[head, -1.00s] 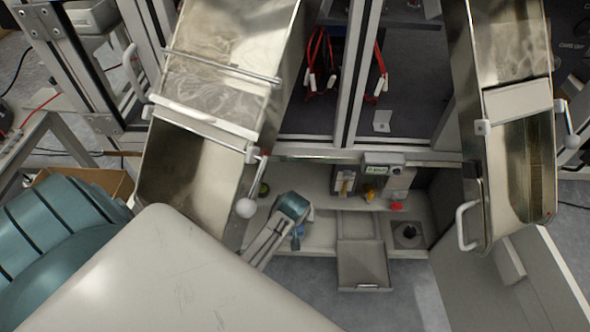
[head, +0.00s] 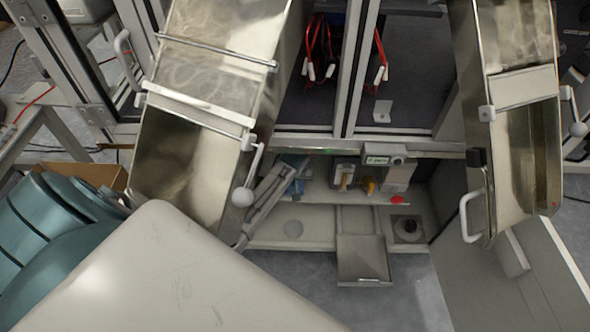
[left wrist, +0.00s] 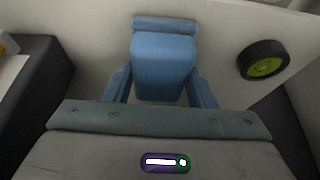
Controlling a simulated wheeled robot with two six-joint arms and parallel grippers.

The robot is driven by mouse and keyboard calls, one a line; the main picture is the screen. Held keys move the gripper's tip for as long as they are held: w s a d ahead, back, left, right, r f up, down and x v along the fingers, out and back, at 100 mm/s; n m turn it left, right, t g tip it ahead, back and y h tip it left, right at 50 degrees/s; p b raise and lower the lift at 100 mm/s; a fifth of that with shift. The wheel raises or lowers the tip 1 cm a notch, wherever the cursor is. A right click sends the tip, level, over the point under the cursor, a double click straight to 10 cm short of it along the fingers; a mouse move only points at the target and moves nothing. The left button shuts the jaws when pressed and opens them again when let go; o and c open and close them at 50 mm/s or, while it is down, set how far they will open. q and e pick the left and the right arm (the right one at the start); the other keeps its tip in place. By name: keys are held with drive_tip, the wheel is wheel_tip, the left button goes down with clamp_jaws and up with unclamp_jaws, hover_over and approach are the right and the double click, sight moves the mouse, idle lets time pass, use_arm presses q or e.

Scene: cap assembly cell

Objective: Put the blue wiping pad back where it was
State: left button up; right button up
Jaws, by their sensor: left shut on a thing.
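The blue wiping pad (left wrist: 163,66) shows in the left wrist view as a blue block between the two fingers of my left gripper (left wrist: 162,88). The gripper is shut on it. A blue strip (left wrist: 164,23) lies across its far end, close to a pale surface; whether they touch I cannot tell. In the head view the left gripper (head: 291,168) is at the back left of the low workbench (head: 318,196), under the frame's crossbar, and partly hidden by the left chute's handle. A bit of blue (head: 298,187) shows beside it. My right gripper is not in view.
A small display (head: 377,160), a red button (head: 397,199) and an open tray (head: 363,262) stand to the right.

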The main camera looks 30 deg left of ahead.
use_arm(q)
drive_tip(key=shift+f, duration=0.1)
drive_tip(key=o, duration=0.9)
drive_tip(key=shift+o, duration=0.2)
drive_tip(key=shift+r, duration=0.35)
drive_tip(key=shift+s+d+r+p, duration=0.2)
drive_tip(key=shift+r+p, duration=0.15)
drive_tip(key=shift+r, duration=0.15)
drive_tip(key=s+d+p, duration=0.1)
drive_tip(key=s+d, duration=0.5)
drive_tip(key=s, duration=0.4)
drive_tip(key=shift+s+f, duration=0.15)
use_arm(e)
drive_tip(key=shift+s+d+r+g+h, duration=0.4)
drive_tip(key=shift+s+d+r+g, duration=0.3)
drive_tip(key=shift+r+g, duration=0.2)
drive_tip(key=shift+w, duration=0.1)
